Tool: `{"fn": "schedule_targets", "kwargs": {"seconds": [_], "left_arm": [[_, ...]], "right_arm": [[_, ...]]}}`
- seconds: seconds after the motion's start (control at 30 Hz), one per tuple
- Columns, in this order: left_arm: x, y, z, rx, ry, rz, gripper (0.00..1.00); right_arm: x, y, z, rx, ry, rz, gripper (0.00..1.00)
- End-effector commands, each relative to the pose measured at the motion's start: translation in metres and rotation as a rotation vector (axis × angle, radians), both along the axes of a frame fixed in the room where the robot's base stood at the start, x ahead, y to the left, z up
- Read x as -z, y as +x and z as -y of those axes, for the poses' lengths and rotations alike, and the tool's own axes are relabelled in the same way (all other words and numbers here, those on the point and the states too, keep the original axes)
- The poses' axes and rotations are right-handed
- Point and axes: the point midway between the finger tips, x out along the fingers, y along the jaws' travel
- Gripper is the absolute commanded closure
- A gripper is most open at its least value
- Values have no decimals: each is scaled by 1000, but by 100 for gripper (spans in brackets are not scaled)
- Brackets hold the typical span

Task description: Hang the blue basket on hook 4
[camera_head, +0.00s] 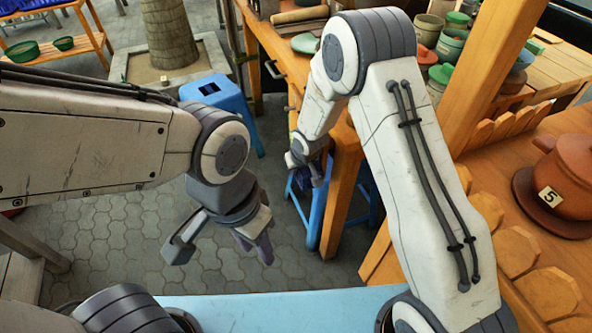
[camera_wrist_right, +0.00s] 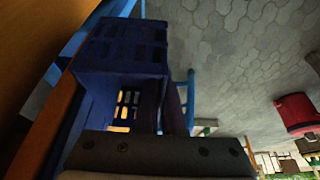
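The dark blue basket (camera_wrist_right: 118,48), with slotted walls, fills the upper left of the right wrist view, in shadow and close to my right gripper. The palm of my right gripper is the dark bar along the bottom of that view. In the head view my right gripper (camera_head: 312,172) points down beside the orange table's left side. Its fingers are mostly hidden, and I cannot tell whether they grip the basket. My left gripper (camera_head: 222,243) is open and empty above the paving. Small pegs (camera_head: 288,108) stick out from the table's side; I can read no hook number.
The orange wooden table (camera_head: 345,185) stands close by my right gripper. A blue stool (camera_head: 215,92) and a tree trunk (camera_head: 168,30) stand behind. Pots (camera_head: 452,42) crowd the far right, and a brown pot marked 5 (camera_head: 568,180) sits nearer. Open paving lies left.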

Motion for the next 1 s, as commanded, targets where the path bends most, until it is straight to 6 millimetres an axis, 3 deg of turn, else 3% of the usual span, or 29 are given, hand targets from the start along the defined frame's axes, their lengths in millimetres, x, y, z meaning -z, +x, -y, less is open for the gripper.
{"fn": "schedule_targets", "kwargs": {"seconds": [0.13, 0.23, 0.63, 1.0], "left_arm": [[0, 0, 0, 0, 0, 0, 60], [0, 0, 0, 0, 0, 0, 60], [-4, 0, 0, 0, 0, 0, 60], [-40, 0, 0, 0, 0, 0, 60]], "right_arm": [[0, 0, 0, 0, 0, 1, 100], [0, 0, 0, 0, 0, 1, 61], [-7, -2, 1, 0, 0, 0, 60], [-73, -26, 9, -1, 0, 2, 60]]}}
